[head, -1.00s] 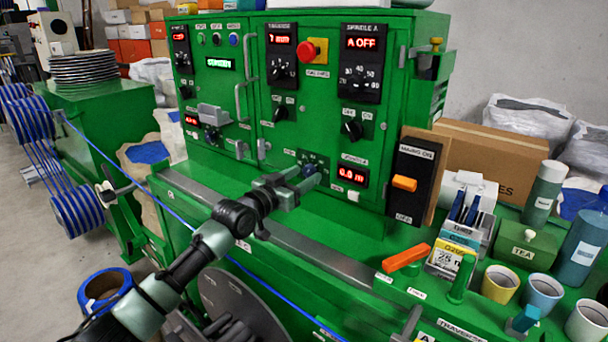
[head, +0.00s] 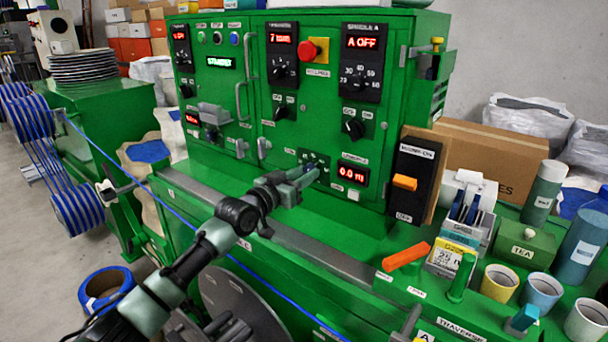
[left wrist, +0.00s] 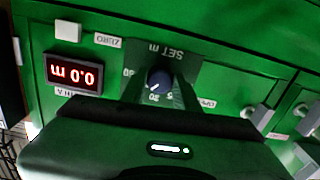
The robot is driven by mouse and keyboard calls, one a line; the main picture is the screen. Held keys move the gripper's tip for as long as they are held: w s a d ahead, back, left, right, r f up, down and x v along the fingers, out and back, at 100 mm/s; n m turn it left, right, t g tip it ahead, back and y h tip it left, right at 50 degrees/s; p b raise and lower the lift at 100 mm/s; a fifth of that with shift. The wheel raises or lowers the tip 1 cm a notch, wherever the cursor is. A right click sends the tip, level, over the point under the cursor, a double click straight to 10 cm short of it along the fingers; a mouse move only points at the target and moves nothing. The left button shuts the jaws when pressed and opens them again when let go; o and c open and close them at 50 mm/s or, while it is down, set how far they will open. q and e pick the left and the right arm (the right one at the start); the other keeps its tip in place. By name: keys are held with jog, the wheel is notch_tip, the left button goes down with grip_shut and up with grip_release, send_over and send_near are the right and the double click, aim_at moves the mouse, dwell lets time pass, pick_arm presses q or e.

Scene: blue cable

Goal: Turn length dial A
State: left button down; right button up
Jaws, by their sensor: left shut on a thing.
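Length dial A is a small dark blue knob (left wrist: 158,78) on a dark plate marked "SET m", seen in the left wrist view. In the head view the plate (head: 321,161) shows, but the knob is mostly hidden by my fingers. My left gripper (head: 306,177) is at the dial, its two fingers on either side of the knob and shut on it. The fingertips also show in the left wrist view (left wrist: 160,88). The red length display (head: 350,178) beside the dial reads 0.0 m. My right gripper is not in view.
A grey rail (head: 290,239) and a blue cable (head: 262,277) run below the dial.

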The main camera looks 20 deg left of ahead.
pick_arm(q)
jog(key=n+p, duration=0.3)
jog(key=n, duration=0.9)
jog(key=shift+d+r, duration=0.1)
jog(key=shift+r, duration=0.05)
jog(key=shift+n+p, duration=0.8)
jog(key=shift+n, duration=0.7)
jog(key=c, duration=1.1)
grip_release()
jog(key=shift+o, duration=0.2)
jog(key=shift+s, duration=0.1)
